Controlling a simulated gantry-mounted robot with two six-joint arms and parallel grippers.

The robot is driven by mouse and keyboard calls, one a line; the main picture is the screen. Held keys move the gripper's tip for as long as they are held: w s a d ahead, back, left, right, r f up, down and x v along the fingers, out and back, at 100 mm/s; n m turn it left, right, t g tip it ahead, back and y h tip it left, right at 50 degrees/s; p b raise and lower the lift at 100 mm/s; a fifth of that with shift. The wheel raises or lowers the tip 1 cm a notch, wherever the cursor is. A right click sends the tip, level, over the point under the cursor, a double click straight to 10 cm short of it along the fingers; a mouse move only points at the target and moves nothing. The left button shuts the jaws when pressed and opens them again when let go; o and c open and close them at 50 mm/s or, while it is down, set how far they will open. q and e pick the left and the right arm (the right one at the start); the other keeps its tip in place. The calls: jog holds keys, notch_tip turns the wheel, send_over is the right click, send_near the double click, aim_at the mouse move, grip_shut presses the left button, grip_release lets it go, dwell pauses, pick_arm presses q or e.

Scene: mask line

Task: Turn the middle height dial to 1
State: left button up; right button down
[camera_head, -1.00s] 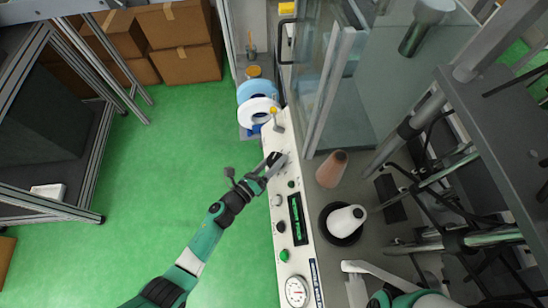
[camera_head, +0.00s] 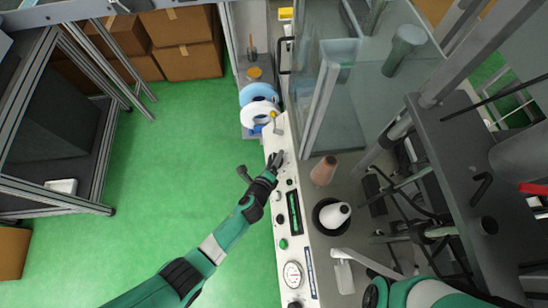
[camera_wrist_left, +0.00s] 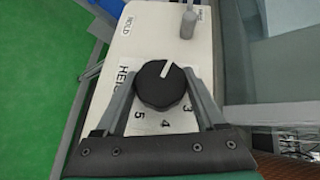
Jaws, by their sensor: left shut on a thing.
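The height dial is a round black knob (camera_wrist_left: 160,86) with a white pointer line, on a white panel (camera_wrist_left: 137,45) marked HEIGHT. In the left wrist view the pointer points up and slightly right, away from the printed 3, 4 and 5 below the knob. The 1 cannot be made out. My left gripper (camera_wrist_left: 160,95) is shut on the knob, with one grey finger on each side. In the head view the left gripper (camera_head: 274,161) is at the upper part of the panel and mostly covers the knob. My right gripper does not show; only parts of the right arm do.
Glass panes rise behind.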

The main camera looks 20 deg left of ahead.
pick_arm(q)
jog(key=shift+w, duration=0.1)
dwell(0.4)
jog(key=o, duration=1.3)
jog(key=shift+o, duration=0.2)
jog(key=p+v, duration=0.6)
jog(key=v, duration=0.5)
jog(key=shift+s+d+r, duration=0.2)
jog(key=shift+s+r, duration=0.05)
jog(key=shift+r, duration=0.05)
jog(key=shift+a, duration=0.1)
